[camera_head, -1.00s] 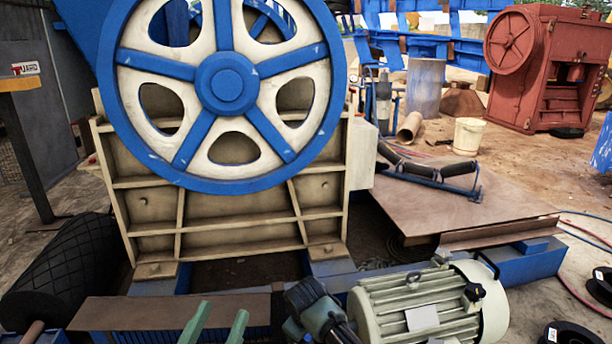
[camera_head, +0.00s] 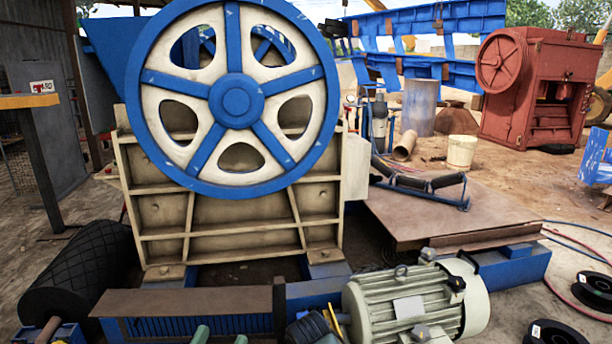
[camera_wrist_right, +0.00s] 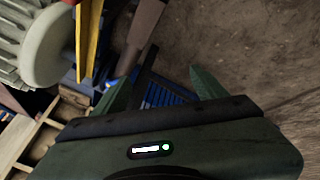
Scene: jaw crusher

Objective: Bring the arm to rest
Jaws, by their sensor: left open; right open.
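A jaw crusher with a blue and cream flywheel (camera_head: 237,101) stands ahead. A grey-green electric motor (camera_head: 415,300) is close at the lower right, and at the left in the right wrist view (camera_wrist_right: 45,50). A black roller (camera_head: 75,275) lies left. Cables and black spools (camera_head: 555,333) lie right.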

